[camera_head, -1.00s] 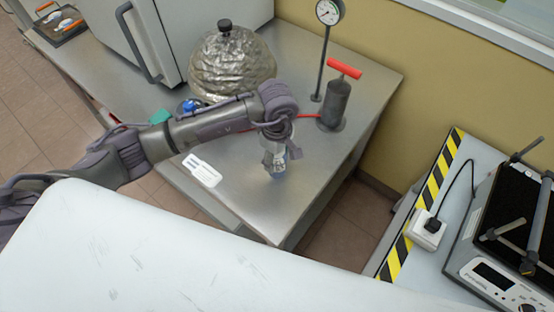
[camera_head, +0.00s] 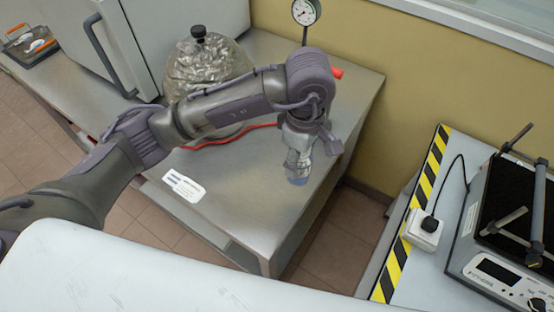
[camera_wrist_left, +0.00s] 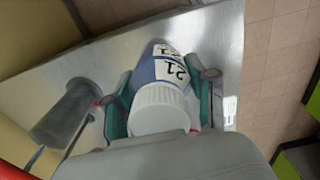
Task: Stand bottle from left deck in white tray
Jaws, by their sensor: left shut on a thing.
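My left gripper (camera_head: 299,165) reaches in from the left and points down over the right part of the metal table. It is shut on a bottle (camera_head: 298,180), whose bluish lower end shows below the fingers. I cannot make out the white tray. My right gripper is not in view.
The metal table (camera_head: 240,205) holds a foil-like round vessel (camera_head: 205,68), a white label card (camera_head: 184,186) and a red hose (camera_head: 235,133). A gauge (camera_head: 306,12) stands behind. At the right, a bench with striped edging (camera_head: 425,190) holds a plug socket (camera_head: 425,232) and a black-topped device (camera_head: 510,215).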

